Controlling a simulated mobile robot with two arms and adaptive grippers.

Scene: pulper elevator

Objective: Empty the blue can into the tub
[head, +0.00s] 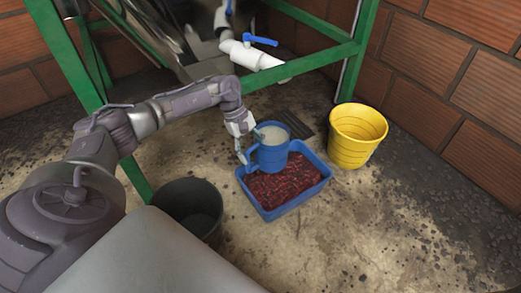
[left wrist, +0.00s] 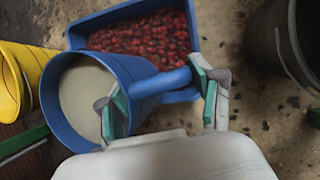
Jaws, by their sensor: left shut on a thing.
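The blue can (head: 270,151) is a mug-like vessel with a handle, and it looks upright over the back part of the blue tub (head: 291,208). A pale surface shows inside the can. The tub holds a layer of dark red cherries. My left gripper (head: 247,150) is shut on the can's handle. In the left wrist view the gripper (left wrist: 165,98) has its fingers on either side of the handle, and the can (left wrist: 98,95) covers part of the tub (left wrist: 130,14). My right gripper is not in view.
A yellow bucket (head: 355,136) stands right of the tub, and a dark bucket (head: 190,209) stands to its left. A green frame (head: 300,66) with a white pipe (head: 250,55) and blue valve handle is behind. A dark grate (head: 293,123) lies behind the can. Floor is free at front right.

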